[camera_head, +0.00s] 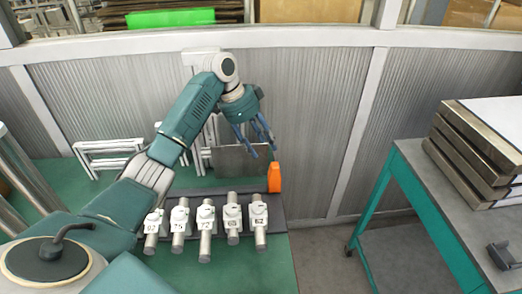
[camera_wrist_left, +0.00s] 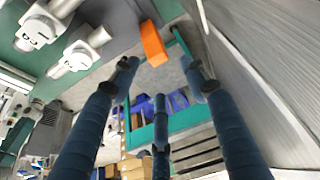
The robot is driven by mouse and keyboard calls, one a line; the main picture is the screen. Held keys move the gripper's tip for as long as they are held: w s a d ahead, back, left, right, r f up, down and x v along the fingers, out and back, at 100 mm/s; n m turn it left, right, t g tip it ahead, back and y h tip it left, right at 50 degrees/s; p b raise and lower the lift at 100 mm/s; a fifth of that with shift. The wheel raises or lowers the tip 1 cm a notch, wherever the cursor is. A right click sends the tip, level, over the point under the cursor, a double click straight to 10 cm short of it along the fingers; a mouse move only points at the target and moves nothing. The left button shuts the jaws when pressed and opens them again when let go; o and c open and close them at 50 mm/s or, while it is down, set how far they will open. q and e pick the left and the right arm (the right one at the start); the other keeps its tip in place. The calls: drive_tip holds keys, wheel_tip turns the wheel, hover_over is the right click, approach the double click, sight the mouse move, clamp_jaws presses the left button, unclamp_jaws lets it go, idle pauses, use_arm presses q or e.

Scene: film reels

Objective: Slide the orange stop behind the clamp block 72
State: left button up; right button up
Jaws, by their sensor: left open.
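The orange stop (camera_head: 274,178) stands upright at the right end of a dark base plate, behind and to the right of the clamp blocks. It also shows in the left wrist view (camera_wrist_left: 153,43), beyond the fingertips. The middle block of the row looks like clamp block 72 (camera_head: 207,218), but its label is hard to read. My left gripper (camera_head: 263,150) is open and empty, fingers pointing down, just above and slightly left of the stop, apparently not touching it. In the left wrist view the spread fingers (camera_wrist_left: 160,80) have nothing between them. My right gripper is not visible.
Several numbered clamp blocks with grey cylinders stand in a row on the dark plate (camera_head: 279,210). A corrugated wall (camera_head: 310,120) rises close behind. A separate cart (camera_head: 395,200) stands at the right.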

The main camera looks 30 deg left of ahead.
use_arm(q)
drive_tip(key=p, duration=0.1)
hover_over(273, 165)
drive_tip(key=s+a, duration=0.1)
drive_tip(key=f, duration=0.4)
drive_tip(key=shift+s+a+f, duration=0.1)
drive_tip(key=shift+s, duration=0.1)
drive_tip(key=x, duration=0.5)
drive_tip(key=shift+w+a+p, duration=0.1)
drive_tip(key=shift+a+p, duration=0.1)
drive_tip(key=shift+p, duration=0.1)
drive_tip(key=shift+d+f, duration=0.1)
drive_tip(key=shift+f, duration=0.2)
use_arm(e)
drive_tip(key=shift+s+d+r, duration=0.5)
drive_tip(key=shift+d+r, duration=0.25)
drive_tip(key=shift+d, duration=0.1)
use_arm(q)
drive_tip(key=shift+c, duration=1.1)
drive_tip(key=c, duration=0.9)
clamp_jaws()
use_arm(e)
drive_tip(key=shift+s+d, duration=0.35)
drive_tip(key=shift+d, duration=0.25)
